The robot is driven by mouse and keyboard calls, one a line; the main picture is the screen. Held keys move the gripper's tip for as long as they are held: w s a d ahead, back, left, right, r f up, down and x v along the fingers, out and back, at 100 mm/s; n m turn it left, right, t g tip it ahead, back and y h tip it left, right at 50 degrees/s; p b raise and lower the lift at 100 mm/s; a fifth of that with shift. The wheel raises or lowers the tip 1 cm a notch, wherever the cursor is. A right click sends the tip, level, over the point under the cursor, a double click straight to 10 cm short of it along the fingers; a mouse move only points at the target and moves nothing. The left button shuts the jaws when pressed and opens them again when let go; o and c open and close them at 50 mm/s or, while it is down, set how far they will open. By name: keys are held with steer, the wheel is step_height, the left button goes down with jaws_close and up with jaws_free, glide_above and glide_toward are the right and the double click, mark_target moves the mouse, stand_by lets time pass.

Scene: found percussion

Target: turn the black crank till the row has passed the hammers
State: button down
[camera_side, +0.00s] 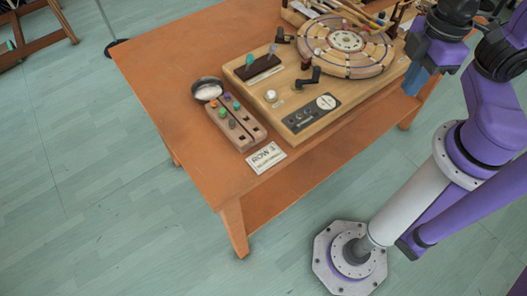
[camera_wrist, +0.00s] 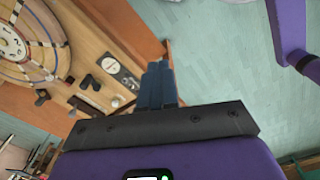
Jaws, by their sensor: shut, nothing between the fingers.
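A black crank (camera_side: 309,77) stands on the wooden board (camera_side: 340,88), in front of a round wooden wheel (camera_side: 322,47) with light and dark segments and a pale centre. In the wrist view the wheel (camera_wrist: 24,42) is cut off at the left, and a dark crank-like shape (camera_wrist: 88,82) shows beside it. Which parts are the hammers I cannot tell. My gripper (camera_side: 414,86) is off the right side of the board, well apart from the crank. Its blue fingers (camera_wrist: 158,84) are shut and empty.
A dark panel (camera_side: 311,114) with a round dial lies at the board's front. Sticks (camera_side: 362,12) lie behind the wheel. The orange table (camera_side: 160,75) is bare at left.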

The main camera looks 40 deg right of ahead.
steer(key=c, duration=1.4)
jaws_free()
steer(key=o, duration=0.4)
steer(key=shift+w+a, duration=0.1)
steer(key=shift+w, duration=0.15)
steer(key=shift+o, duration=0.2)
steer(key=r+m, duration=0.1)
steer(key=m, duration=2)
glide_above(318, 68)
step_height(318, 68, down, 17)
steer(key=shift+f, duration=0.2)
jaws_close()
